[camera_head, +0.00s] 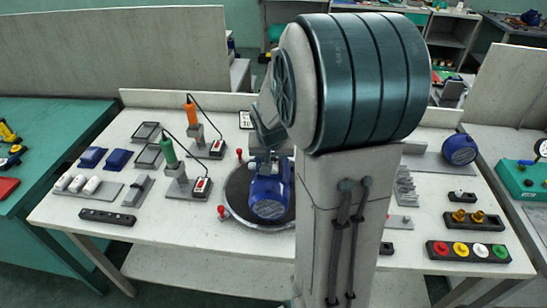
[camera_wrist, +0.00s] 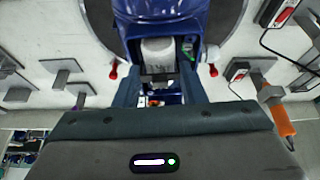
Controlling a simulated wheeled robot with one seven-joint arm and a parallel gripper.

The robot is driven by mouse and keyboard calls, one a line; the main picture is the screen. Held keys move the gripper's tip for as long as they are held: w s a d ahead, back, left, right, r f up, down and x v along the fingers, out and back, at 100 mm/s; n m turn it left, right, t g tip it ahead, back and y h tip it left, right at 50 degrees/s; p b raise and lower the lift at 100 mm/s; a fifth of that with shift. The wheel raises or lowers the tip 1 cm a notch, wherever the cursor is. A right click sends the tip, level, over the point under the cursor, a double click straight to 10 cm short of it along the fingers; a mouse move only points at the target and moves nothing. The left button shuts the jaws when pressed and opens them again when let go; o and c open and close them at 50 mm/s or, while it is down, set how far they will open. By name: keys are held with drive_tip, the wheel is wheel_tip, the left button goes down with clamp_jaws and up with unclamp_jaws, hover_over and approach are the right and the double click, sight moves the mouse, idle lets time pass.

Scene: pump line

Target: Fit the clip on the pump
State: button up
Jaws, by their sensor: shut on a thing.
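The blue pump (camera_head: 270,198) stands on a round dark turntable (camera_head: 236,196) in the middle of the table. In the wrist view the pump's blue body (camera_wrist: 160,12) is at the top, just beyond my fingers. My gripper (camera_wrist: 160,72) is at the pump, its two dark fingers on either side of a pale grey part (camera_wrist: 158,52). It is shut on a small piece, which I take to be the clip; its outline is hard to tell from the pump parts behind it. In the head view my arm hides most of the gripper and the held piece.
Red-knobbed clamps (camera_head: 221,211) stand at the turntable's rim. Left are an orange-handled tool (camera_head: 190,112), a green-handled tool (camera_head: 169,152), switch boxes (camera_head: 201,187) and trays. Right are a coloured button strip (camera_head: 468,251), brass fittings (camera_head: 468,217) and another blue motor (camera_head: 460,149).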

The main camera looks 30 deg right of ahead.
drive_tip(key=shift+s+f+b, duration=0.1)
drive_tip(key=shift+f+b, duration=0.2)
drive_tip(key=shift+f, duration=0.05)
idle(0.7)
drive_tip(key=shift+r+b, duration=0.3)
drive_tip(key=shift+b, duration=0.1)
idle(1.6)
drive_tip(key=o, duration=0.7)
drive_tip(key=shift+c, duration=0.2)
drive_tip(key=o, duration=0.5)
drive_tip(key=shift+o, duration=0.2)
drive_tip(key=shift+p+v, duration=1.5)
drive_tip(key=shift+v, duration=1.4)
drive_tip(key=shift+r, duration=0.15)
